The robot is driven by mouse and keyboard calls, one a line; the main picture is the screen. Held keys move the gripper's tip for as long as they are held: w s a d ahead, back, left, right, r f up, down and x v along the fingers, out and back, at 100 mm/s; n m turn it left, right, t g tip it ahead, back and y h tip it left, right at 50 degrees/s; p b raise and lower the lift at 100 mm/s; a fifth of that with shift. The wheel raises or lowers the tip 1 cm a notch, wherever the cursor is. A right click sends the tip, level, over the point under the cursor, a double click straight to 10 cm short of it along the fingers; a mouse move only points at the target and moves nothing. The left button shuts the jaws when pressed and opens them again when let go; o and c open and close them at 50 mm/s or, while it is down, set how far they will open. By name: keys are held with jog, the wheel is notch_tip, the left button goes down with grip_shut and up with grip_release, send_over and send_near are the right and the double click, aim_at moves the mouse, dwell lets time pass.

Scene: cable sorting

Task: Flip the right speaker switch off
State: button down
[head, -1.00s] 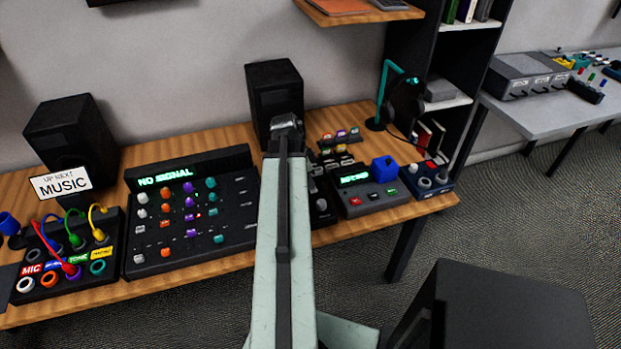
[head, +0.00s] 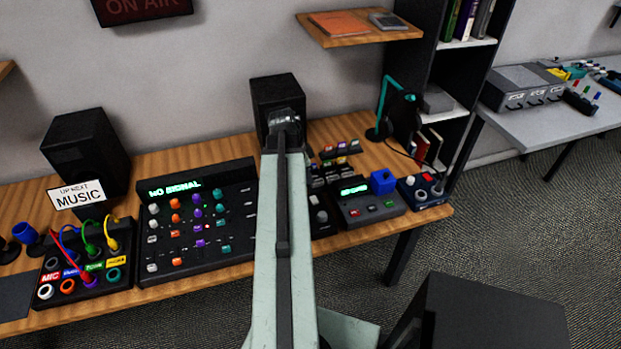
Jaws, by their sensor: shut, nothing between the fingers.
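The right speaker (head: 276,92) is a black box at the back of the wooden desk, near the wall. My arm reaches up the middle of the head view, and my gripper (head: 284,118) is at its far end, overlapping the lower front of that speaker. The gripper is shut and empty; its fingertips are hard to make out. I cannot tell whether it touches the speaker. No switch on the right speaker is visible; my gripper and arm hide its lower part. The left speaker (head: 82,150) is a similar black box at the left.
On the wooden desk (head: 225,142), a mixer panel (head: 185,238) and a patch box (head: 88,270) with coloured cables lie left of my arm. Small button panels, a lit keypad unit (head: 367,207) and a headphone stand (head: 383,110) are to its right. A shelf (head: 366,30) hangs above.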

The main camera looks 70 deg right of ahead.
jog(key=p+v, duration=0.1)
jog(key=v, duration=0.1)
jog(key=p+v, duration=0.1)
jog(key=d+p+v, duration=0.1)
jog(key=v, duration=0.1)
jog(key=shift+w+a+r+p, duration=0.1)
jog(key=shift+w+r+p, duration=0.25)
jog(key=shift+w, duration=0.1)
jog(key=w+a+n+t, duration=0.1)
jog(key=w+a+n, duration=0.3)
jog(key=w+a, duration=0.85)
jog(key=w+a+n+t, duration=0.1)
jog(key=w+a+n, duration=0.2)
jog(key=w+a, duration=0.95)
jog(key=w+a+n+y, duration=0.1)
jog(key=w+a+n, duration=0.3)
jog(key=a+n, duration=0.6)
jog(key=w+a+n+y, duration=0.1)
jog(key=w+a+n, duration=0.3)
jog(key=a+n, duration=0.7)
jog(key=shift+w+a+f+t, duration=0.3)
jog(key=shift+a+f, duration=0.2)
jog(key=shift+a, duration=4.4)
